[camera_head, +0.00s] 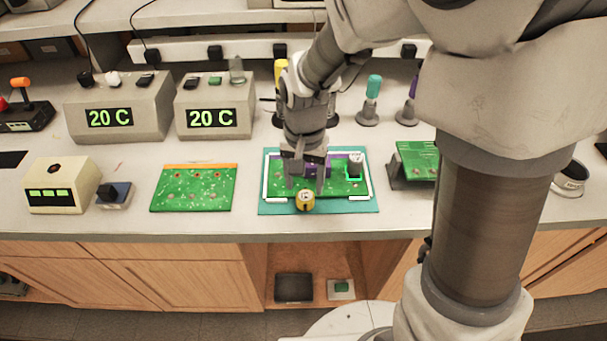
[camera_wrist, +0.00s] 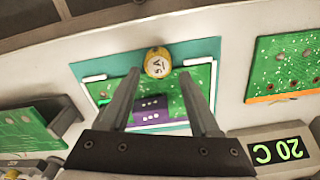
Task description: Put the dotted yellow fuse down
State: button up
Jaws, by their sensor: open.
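A yellow fuse (camera_head: 305,201) with a pale lettered top sits at the front edge of the green board (camera_head: 335,187) on the teal mat (camera_head: 369,207). It also shows in the wrist view (camera_wrist: 157,62); I cannot make out dots on it. My gripper (camera_head: 305,184) points down over the board, open, with nothing between its fingers. In the wrist view the fuse lies just beyond and between the fingertips (camera_wrist: 159,78), apart from both. A purple block with light dots (camera_wrist: 150,108) sits on the board, partly hidden by my gripper in the head view.
A grey piece with a pale top (camera_head: 356,162) stands at the board's right. Another green board (camera_head: 194,188) lies to the left, and a tilted board (camera_head: 418,160) stands to the right. Two 20 C display boxes (camera_head: 213,112) stand behind. The counter's front strip is clear.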

aim_at(306, 195)
notch_tip(306, 195, down, 5)
jog(key=shift+s+d+r, duration=0.1)
jog(key=shift+d, duration=0.05)
grip_shut()
dwell(0.4)
